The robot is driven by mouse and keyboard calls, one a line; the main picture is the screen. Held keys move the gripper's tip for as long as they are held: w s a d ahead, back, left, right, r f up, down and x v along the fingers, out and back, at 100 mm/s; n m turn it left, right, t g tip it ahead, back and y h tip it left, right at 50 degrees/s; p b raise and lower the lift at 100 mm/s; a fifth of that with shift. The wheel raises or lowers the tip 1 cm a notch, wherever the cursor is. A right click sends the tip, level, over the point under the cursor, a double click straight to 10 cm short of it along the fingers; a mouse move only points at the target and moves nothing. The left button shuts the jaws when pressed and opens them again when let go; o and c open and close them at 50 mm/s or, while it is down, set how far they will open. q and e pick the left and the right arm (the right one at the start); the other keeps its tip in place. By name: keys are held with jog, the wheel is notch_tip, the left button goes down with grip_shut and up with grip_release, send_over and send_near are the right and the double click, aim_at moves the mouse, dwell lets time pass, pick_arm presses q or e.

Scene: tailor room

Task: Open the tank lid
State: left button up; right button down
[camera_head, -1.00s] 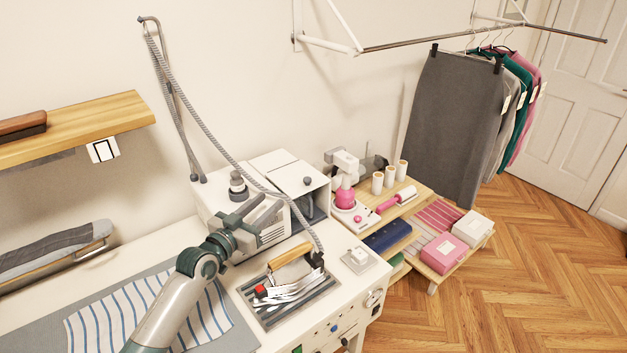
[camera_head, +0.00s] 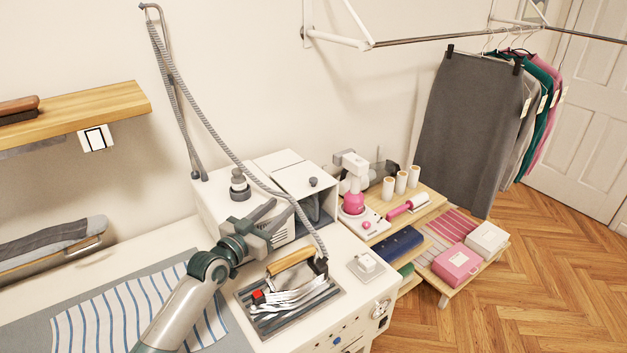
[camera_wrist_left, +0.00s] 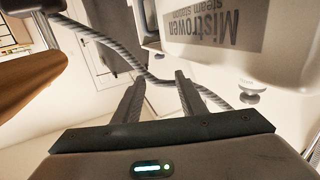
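The white steam station (camera_head: 222,203) stands at the back of the worktable. Its box on the right has a flat white lid (camera_head: 296,173) with a small dark knob (camera_head: 313,182); the lid looks closed, and a dark recess shows below it. My left gripper (camera_head: 282,213) is in front of the station, lower than the lid and apart from its knob. In the left wrist view its two fingers (camera_wrist_left: 158,95) are spread with nothing held between them. A grey braided hose (camera_wrist_left: 150,78) passes behind the fingertips. My right gripper is not in view.
A wooden-handled iron (camera_head: 292,273) sits on a dark rest just in front of my left gripper. The hose (camera_head: 205,122) hangs from a wall hook across the station to the iron. A dark grey cap (camera_head: 239,184) stands on the station's left part. A striped cloth (camera_head: 120,310) lies left.

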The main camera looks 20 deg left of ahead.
pick_arm(q)
jog(key=shift+w, duration=0.1)
jog(key=shift+w+d, duration=0.2)
jog(key=shift+w, duration=0.4)
jog(key=p, duration=0.2)
send_near(311, 181)
jog(key=w, duration=0.3)
jog(key=x, duration=0.7)
jog(key=shift+s+d, duration=0.15)
jog(key=shift+d, duration=0.25)
jog(key=shift+x, duration=0.75)
grip_shut()
